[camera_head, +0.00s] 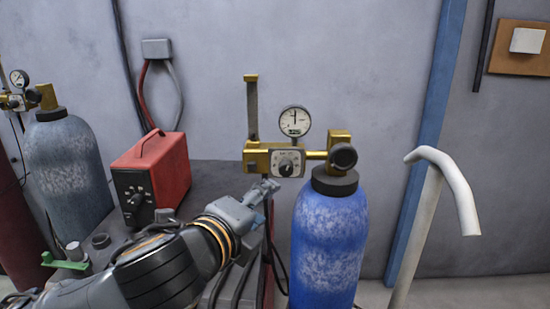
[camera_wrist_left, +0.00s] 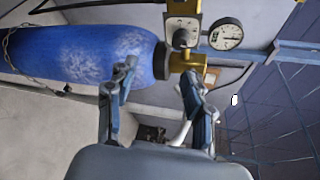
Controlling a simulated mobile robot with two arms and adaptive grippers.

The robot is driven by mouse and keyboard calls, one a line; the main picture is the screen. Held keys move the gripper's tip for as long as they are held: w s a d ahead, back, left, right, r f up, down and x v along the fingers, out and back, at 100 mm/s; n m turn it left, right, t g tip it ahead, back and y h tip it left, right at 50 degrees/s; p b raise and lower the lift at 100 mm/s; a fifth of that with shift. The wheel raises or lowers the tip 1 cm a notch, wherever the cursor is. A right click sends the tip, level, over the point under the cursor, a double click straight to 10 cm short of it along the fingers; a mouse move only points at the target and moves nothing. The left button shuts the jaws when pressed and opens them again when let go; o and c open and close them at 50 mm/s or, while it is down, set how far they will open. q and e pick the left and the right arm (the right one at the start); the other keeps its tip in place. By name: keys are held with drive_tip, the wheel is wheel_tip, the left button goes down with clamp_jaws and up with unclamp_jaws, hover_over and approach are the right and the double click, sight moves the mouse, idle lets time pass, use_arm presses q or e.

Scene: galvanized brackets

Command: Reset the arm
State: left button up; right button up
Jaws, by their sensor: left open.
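My left arm comes in from the lower left in the head view. Its gripper (camera_head: 264,190) is just left of the blue cylinder's neck, below the brass regulator (camera_head: 288,160). In the left wrist view the two fingers of the gripper (camera_wrist_left: 160,82) are spread apart, with nothing held between them. The blue cylinder (camera_head: 328,245) stands upright and carries the regulator and a round gauge (camera_head: 295,121). In the wrist view the blue cylinder (camera_wrist_left: 85,52) and the gauge (camera_wrist_left: 226,34) appear sideways beyond the fingers. My right gripper is not in view.
A red box (camera_head: 152,178) with dials sits on a dark surface behind my left arm. A second, greyish-blue cylinder (camera_head: 68,175) stands at the left. A white curved pipe (camera_head: 440,180) rises right of the blue cylinder. A blue post (camera_head: 428,140) runs up the wall.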

use_arm(q)
drive_tip(key=s+a+f+n+g+y, duration=0.1)
drive_tip(key=s+a+f+n+g, duration=0.2)
drive_tip(key=f+n, duration=0.65)
drive_tip(key=s+a+f+n+g+y, duration=0.1)
drive_tip(key=s+a+f+n+g, duration=0.2)
drive_tip(key=f, duration=1.1)
drive_tip(key=s+a+f+n+g+y, duration=0.2)
drive_tip(key=s+a+f+n, duration=0.35)
drive_tip(key=s+f, duration=0.35)
drive_tip(key=s+a+f+n+g+y, duration=0.1)
drive_tip(key=s+a+f+n+g, duration=0.2)
drive_tip(key=s+a+f+n, duration=0.4)
wheel_tip(320, 180, down, 32)
drive_tip(key=s+d+m+b, duration=0.1)
drive_tip(key=s+d+b, duration=0.1)
drive_tip(key=b, duration=0.5)
drive_tip(key=s+a+f+g+b, duration=0.1)
drive_tip(key=s+f+b, duration=0.2)
drive_tip(key=s+f, duration=0.6)
drive_tip(key=s+a+f+g+b, duration=0.1)
drive_tip(key=s+f+b, duration=0.3)
drive_tip(key=s+f, duration=0.5)
wheel_tip(320, 180, down, 8)
drive_tip(key=shift+a+f+m, duration=0.1)
drive_tip(key=shift+a+m, duration=0.2)
drive_tip(key=shift+a, duration=0.15)
